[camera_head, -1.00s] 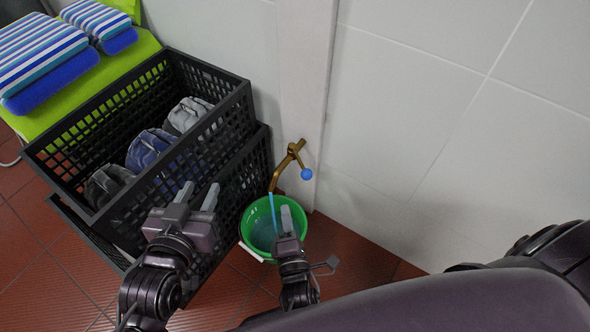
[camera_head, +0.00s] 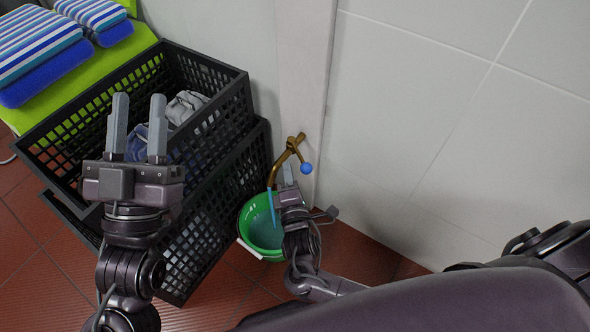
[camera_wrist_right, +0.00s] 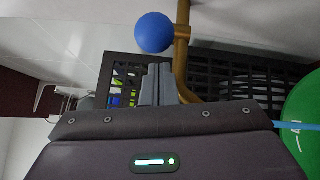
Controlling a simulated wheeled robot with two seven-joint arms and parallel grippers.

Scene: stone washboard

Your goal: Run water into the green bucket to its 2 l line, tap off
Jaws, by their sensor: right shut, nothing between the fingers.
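The green bucket (camera_head: 262,240) stands on the floor under the brass tap (camera_head: 280,165), against the wall post. A blue stream runs from the spout into the bucket, and water shows inside; the 2 l line cannot be made out. The tap's lever has a blue knob (camera_head: 306,168), which also shows in the right wrist view (camera_wrist_right: 154,32). My right gripper (camera_head: 288,172) is shut and empty, just beside the tap below the knob, apart from the knob. My left gripper (camera_head: 138,115) is open and empty, raised over the black crates.
Black crates (camera_head: 215,200) are stacked left of the bucket, with grey and blue bundles in the upper one. A lime-green bench (camera_head: 110,65) with striped rolls stands behind. The white wall (camera_head: 430,120) borders the right; red tile floor is free in front.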

